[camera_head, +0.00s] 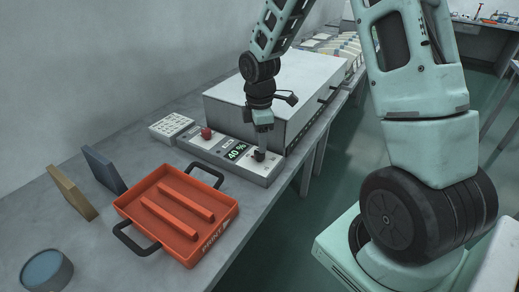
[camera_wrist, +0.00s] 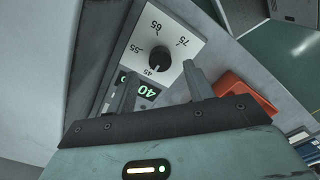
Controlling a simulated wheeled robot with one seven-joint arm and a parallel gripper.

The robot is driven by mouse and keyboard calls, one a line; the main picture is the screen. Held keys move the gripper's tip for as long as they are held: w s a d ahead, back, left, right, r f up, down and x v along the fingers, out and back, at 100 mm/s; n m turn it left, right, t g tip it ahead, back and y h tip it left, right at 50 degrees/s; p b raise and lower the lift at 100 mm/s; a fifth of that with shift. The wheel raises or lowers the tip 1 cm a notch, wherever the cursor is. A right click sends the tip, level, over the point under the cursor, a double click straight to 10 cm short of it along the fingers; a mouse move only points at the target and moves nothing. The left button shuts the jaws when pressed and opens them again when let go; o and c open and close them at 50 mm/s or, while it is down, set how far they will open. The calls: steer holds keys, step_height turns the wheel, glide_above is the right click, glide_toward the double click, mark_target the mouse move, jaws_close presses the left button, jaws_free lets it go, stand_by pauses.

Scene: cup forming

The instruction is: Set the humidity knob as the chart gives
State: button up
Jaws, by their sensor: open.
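The black humidity knob (camera_head: 260,154) is on the front right of the grey control panel (camera_head: 207,152). In the wrist view the knob (camera_wrist: 158,57) sits on a white dial marked 45, 55, 65 and 75. Its pointer is hard to make out, perhaps toward the 45 side. The green display (camera_head: 236,151) beside it reads 40 %. My gripper (camera_head: 263,129) points down just above the knob. In the wrist view its open fingers (camera_wrist: 160,69) are on either side of the knob, with nothing held. I cannot make out a readable chart.
A red knob or button (camera_head: 206,133) stands on the panel's left. A large white-topped box (camera_head: 275,85) is behind. An orange tray (camera_head: 175,213) with black handles, two upright boards (camera_head: 104,168), a white gridded piece (camera_head: 171,127) and a round blue-grey container (camera_head: 46,271) are on the bench.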

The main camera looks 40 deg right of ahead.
mark_target(260, 156)
steer(key=shift+f, duration=2.15)
steer(key=shift+c, duration=0.3)
steer(key=c, duration=0.9)
steer(key=m, duration=0.3)
steer(key=shift+r+m+p, duration=0.1)
steer(key=shift+m+p, duration=0.2)
steer(key=shift+p, duration=0.05)
steer(key=m, duration=0.3)
steer(key=shift+m, duration=0.3)
steer(key=m+p, duration=0.1)
steer(key=m, duration=0.5)
steer(key=shift+m, duration=0.4)
